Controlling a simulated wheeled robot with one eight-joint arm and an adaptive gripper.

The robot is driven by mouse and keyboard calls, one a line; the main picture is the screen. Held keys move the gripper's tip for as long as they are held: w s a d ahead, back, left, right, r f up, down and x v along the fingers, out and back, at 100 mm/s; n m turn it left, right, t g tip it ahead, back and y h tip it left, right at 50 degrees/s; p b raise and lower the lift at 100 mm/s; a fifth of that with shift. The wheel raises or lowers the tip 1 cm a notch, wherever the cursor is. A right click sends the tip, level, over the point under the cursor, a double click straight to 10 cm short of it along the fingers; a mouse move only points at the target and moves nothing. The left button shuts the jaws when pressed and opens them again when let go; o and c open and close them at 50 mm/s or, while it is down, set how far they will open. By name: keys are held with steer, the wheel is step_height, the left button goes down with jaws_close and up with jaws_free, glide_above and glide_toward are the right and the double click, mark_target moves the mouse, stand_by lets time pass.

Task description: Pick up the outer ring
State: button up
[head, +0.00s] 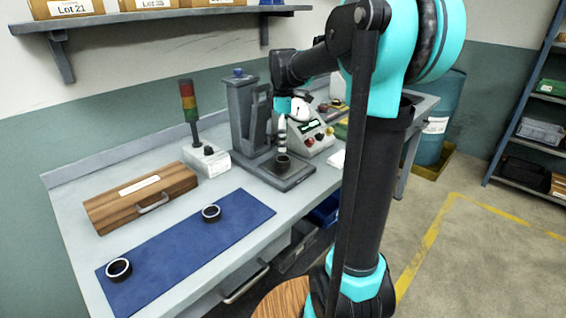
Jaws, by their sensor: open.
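Two dark rings with pale rims lie apart on a blue mat (178,252): one ring (118,268) at its near left end, one ring (211,212) towards its far right. A third dark ring-shaped piece (283,163) stands on the grey base of the machine (285,178). I cannot tell which is the outer ring.
A wooden case (142,197) lies behind the mat. A signal light (188,105) stands on a white box left of the machine. A control box (318,135) with buttons is on its right. A shelf with boxes (160,15) hangs above. The mat's middle is clear.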

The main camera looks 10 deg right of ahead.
mark_target(283, 156)
steer(key=shift+s+a+f, duration=0.1)
steer(key=shift+f, duration=1.6)
steer(key=shift+s+f, duration=0.1)
steer(key=shift+f, duration=1.55)
steer(key=c, duration=1.4)
steer(key=shift+r, duration=0.15)
steer(key=shift+c, duration=0.2)
